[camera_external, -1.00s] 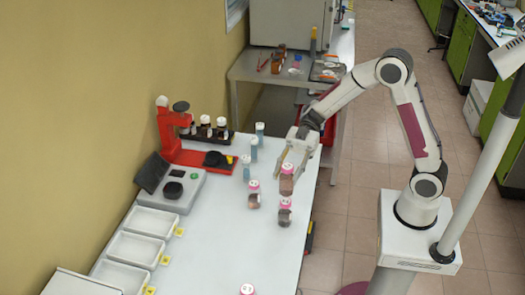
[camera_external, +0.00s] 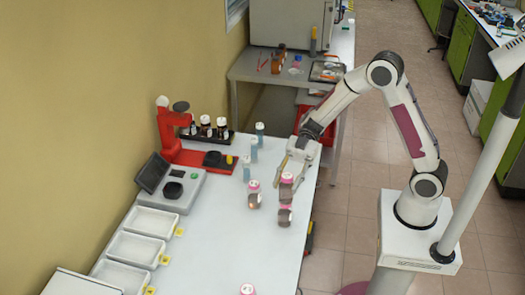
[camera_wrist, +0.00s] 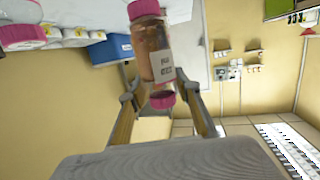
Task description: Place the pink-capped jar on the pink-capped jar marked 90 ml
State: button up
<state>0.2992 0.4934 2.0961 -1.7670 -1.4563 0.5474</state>
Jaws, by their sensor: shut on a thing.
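My gripper (camera_external: 287,180) is shut on a pink-capped jar (camera_external: 286,192) with brown contents, held upright. The wrist view is upside down: the held jar (camera_wrist: 158,50) shows its label, with its pink cap low between the fingers. A second pink-capped jar (camera_external: 284,219) stands on the table directly below the held one. Its pink cap (camera_wrist: 143,8) meets the held jar's base in the wrist view; I cannot tell whether they touch. Another pink-capped jar (camera_external: 254,201) stands just to the left. The markings are too small to read.
Another pink-capped jar (camera_external: 247,290) stands at the near table edge. Blue-capped bottles (camera_external: 253,150) stand behind the jars. A red instrument (camera_external: 172,135), a scale (camera_external: 186,192) and white trays (camera_external: 140,248) line the left side.

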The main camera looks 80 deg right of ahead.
jog(key=shift+f, duration=0.1)
jog(key=o, duration=1.2)
jog(key=shift+d, duration=0.15)
jog(key=shift+r+v, duration=0.1)
jog(key=shift+v, duration=2.85)
jog(key=shift+r+v, duration=0.15)
jog(key=shift+v, duration=2.75)
